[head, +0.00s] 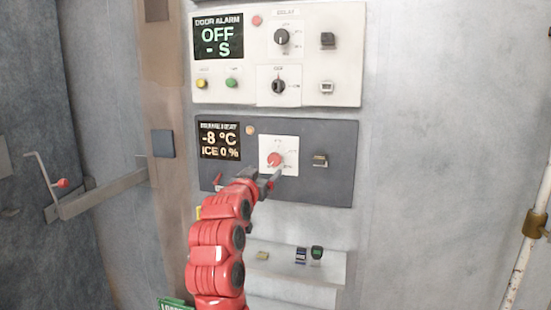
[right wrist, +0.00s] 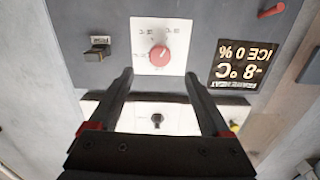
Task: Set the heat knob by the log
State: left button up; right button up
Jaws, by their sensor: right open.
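The heat knob (head: 275,159) is a round red dial on a white square plate, set in a dark grey panel. It also shows in the right wrist view (right wrist: 159,56), which is upside down. The display (head: 220,140) left of it reads -8 °C and ICE 0 %. My right gripper (head: 264,179) is just below the knob in the head view. In the right wrist view its open fingers (right wrist: 158,78) point toward the knob, with nothing between them; contact cannot be confirmed. A green-edged sign (head: 175,303) is cut off at the bottom, its lettering unreadable. My left gripper is not in view.
Above is a white door alarm panel (head: 340,90) with black knobs, buttons and a display reading OFF - S. A switch (head: 320,160) sits right of the heat knob. A rusty pipe (head: 530,225) stands at right.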

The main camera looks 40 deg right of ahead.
aim_at(273, 162)
jog(key=p+x, duration=0.2)
jog(key=x, duration=0.8)
jog(key=shift+w+r, duration=0.1)
jog(key=shift+w+d+p, duration=0.35)
jog(key=shift+w+d, duration=0.05)
jog(key=shift+d, duration=0.1)
jog(key=shift+c, duration=0.2)
grip_shut()
